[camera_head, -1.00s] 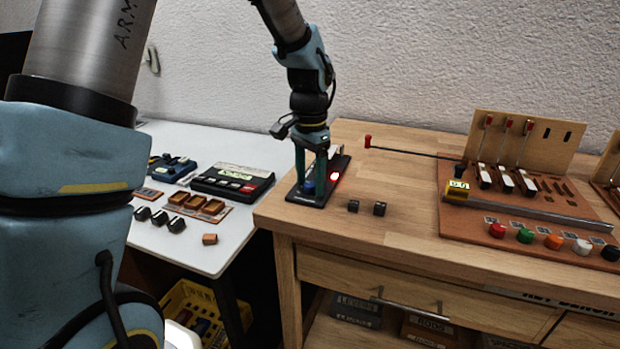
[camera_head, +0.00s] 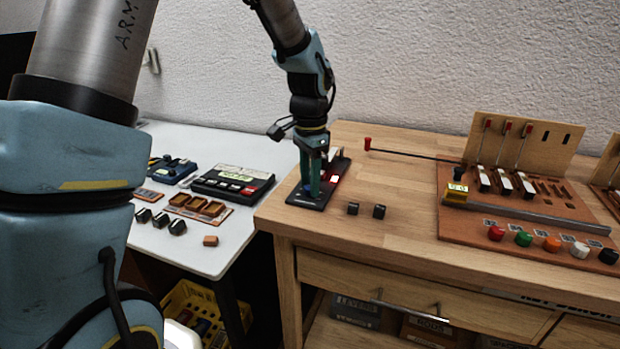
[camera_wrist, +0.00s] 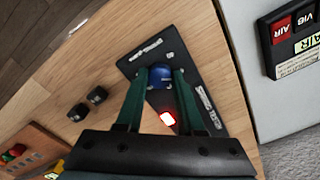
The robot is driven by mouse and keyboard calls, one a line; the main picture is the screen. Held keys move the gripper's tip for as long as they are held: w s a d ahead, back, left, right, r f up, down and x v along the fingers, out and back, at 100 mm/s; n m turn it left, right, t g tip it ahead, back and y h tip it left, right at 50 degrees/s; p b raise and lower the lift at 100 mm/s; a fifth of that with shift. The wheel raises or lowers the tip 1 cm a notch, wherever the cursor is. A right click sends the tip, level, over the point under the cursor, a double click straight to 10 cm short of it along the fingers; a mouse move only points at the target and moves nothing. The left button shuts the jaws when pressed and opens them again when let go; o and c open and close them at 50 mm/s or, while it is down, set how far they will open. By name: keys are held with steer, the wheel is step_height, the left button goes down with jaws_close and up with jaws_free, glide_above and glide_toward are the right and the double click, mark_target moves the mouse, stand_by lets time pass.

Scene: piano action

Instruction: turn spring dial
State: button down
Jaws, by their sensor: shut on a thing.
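The blue spring dial (camera_wrist: 161,77) is a round knob on a black base plate (camera_wrist: 190,70). In the wrist view it sits between the tips of my gripper (camera_wrist: 160,80), whose two green fingers are shut on it from both sides. In the head view my gripper (camera_head: 311,192) points down at the black plate (camera_head: 310,203) near the left edge of the wooden bench, and its fingers mostly hide the dial. A lit red lamp (camera_wrist: 167,118) glows on the plate beside the fingers.
Two small black cubes (camera_head: 366,210) lie right of the plate. A rod with a red tip (camera_head: 368,143) reaches toward it from the piano action board (camera_head: 520,215). A white table (camera_head: 215,245) with a black device (camera_head: 232,183) and small parts stands left.

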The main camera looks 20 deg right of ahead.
steer(key=shift+m, duration=0.6)
steer(key=c, duration=0.5)
jaws_free()
step_height(320, 180, up, 11)
steer(key=shift+f+b, duration=0.1)
steer(key=shift+b, duration=0.4)
